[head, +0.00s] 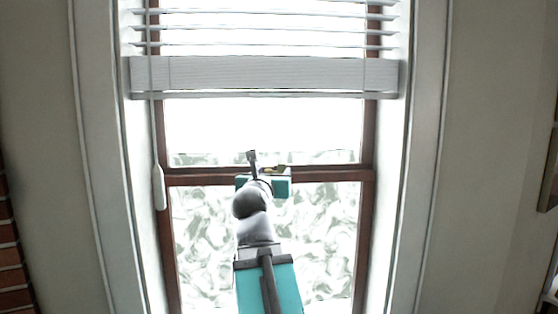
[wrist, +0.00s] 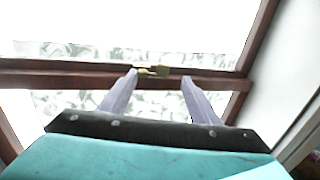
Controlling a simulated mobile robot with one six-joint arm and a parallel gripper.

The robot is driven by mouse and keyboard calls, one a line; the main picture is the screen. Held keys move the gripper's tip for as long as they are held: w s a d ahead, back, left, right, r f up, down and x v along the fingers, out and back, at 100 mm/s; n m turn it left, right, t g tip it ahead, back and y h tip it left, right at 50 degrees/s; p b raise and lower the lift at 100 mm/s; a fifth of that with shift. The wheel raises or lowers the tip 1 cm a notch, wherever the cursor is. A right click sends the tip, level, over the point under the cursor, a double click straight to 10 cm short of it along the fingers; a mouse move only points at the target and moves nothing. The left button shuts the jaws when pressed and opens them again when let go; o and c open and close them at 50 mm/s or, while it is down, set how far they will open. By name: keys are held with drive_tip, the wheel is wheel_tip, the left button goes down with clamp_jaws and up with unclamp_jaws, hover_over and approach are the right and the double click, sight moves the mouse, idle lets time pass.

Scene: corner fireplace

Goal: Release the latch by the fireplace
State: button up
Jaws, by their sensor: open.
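The window latch is a small brass-coloured piece (wrist: 163,71) on the dark red-brown rail where the two sashes meet. In the head view the latch (head: 279,169) shows just above and right of the end of my arm, partly hidden. My gripper (wrist: 160,77) is open, with its two pale fingers apart and pointing toward the rail. The latch appears between the fingertips, nearer the left one. I cannot tell whether a finger touches it. In the head view my gripper (head: 264,178) is mostly hidden behind my arm.
The window (head: 330,240) has a wooden frame with patterned lower glass. A white blind (head: 230,75) hangs over its upper part, and a cord pull (head: 159,187) hangs at the left. Brickwork (head: 10,265) stands at the far left edge. White trim flanks both sides.

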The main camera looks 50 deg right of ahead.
sight(279, 164)
drive_tip(key=p+x, duration=0.3)
drive_tip(key=x, duration=0.8)
drive_tip(key=shift+w+d+p, duration=0.15)
drive_tip(key=shift+w+p, duration=0.05)
drive_tip(key=shift+p, duration=0.15)
drive_tip(key=shift+c, duration=0.4)
